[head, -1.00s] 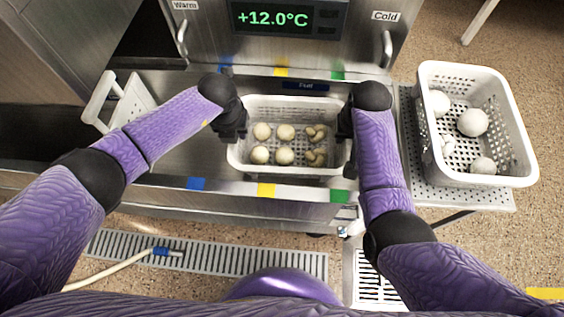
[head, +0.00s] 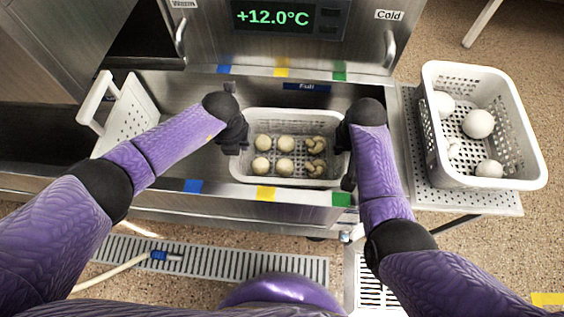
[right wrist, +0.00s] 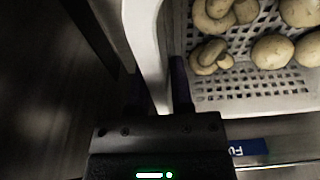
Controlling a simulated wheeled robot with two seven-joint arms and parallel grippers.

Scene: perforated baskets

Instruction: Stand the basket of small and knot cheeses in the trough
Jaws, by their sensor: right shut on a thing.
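The white perforated basket (head: 290,115) of small round cheeses (head: 285,143) and knot cheeses (head: 316,144) sits level inside the steel trough (head: 180,92), towards its right end. Its base is hidden, so I cannot tell whether it touches the trough floor. My right gripper (head: 349,160) is shut on the basket's right rim; in the right wrist view (right wrist: 158,92) the rim passes between its fingers. My left gripper (head: 235,138) is at the basket's left rim, but its fingers are too dark to show their grip.
A second white basket (head: 534,150) with larger white cheeses (head: 478,124) stands on a perforated side shelf (head: 470,200) at right. Blue, yellow and green marks line both trough edges. A display reads +12.0°C.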

